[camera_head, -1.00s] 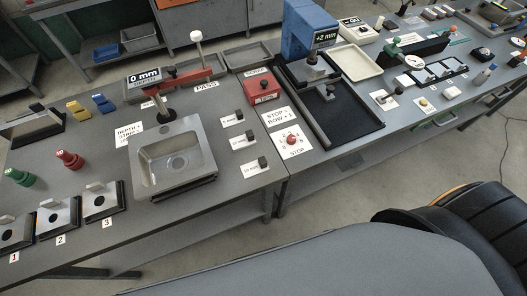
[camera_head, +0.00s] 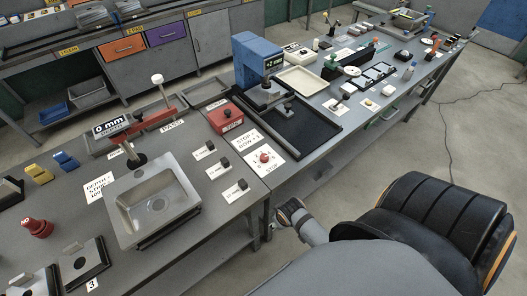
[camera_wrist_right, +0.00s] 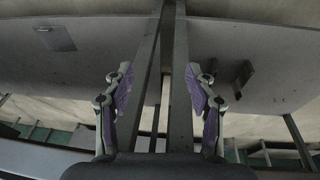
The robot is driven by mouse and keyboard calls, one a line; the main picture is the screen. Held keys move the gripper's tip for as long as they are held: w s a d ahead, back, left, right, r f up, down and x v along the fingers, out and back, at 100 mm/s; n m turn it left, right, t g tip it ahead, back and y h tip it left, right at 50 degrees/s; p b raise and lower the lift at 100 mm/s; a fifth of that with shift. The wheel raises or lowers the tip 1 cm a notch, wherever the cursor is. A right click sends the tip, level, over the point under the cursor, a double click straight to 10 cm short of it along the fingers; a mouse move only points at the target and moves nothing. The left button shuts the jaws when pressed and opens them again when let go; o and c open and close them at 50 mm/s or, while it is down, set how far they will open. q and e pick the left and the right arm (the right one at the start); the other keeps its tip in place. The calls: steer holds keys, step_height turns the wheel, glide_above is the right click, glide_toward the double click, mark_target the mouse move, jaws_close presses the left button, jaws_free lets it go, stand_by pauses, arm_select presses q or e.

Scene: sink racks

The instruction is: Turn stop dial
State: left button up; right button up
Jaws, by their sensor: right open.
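The stop dial is a small red knob (camera_head: 264,158) on a white card (camera_head: 257,151) marked "STOP", near the front edge of the bench in the head view. My right gripper (camera_wrist_right: 160,95) is open and empty in the right wrist view, with its two purple-padded fingers spread apart. Behind the fingers that view shows the grey undersides and legs of the benches. The dial is not seen in the right wrist view. My left gripper is not in view.
Open floor lies in front of the bench.

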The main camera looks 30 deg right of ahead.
mark_target(264, 157)
step_height(264, 157, up, 15)
steer(key=w+a+n, duration=0.1)
steer(key=w+n, duration=0.1)
steer(key=w, duration=0.1)
steer(key=w+d+r+n, duration=0.1)
steer(key=w, duration=0.2)
steer(key=w+d+r+n+g, duration=0.1)
steer(key=w+n, duration=0.1)
steer(key=w, duration=0.1)
steer(key=w+d+r+n, duration=0.1)
steer(key=w+n, duration=0.1)
steer(key=w, duration=0.1)
steer(key=shift+w, duration=0.4)
steer(key=w+d+r+n+g+y, duration=0.1)
steer(key=w+d+r+n+g, duration=0.1)
steer(key=w+d+r+n, duration=0.35)
steer(key=shift+m, duration=0.45)
steer(key=f+b, duration=0.2)
steer(key=w+a+f+b, duration=0.1)
steer(key=f+b, duration=0.2)
steer(key=w+f+b, duration=0.1)
steer(key=f+b, duration=0.2)
steer(key=shift+w+a+f, duration=0.1)
steer(key=shift+a+f, duration=0.05)
steer(key=shift+f+p, duration=0.55)
steer(key=shift+f, duration=0.3)
steer(key=c, duration=1.1)
steer(key=shift+c, duration=0.3)
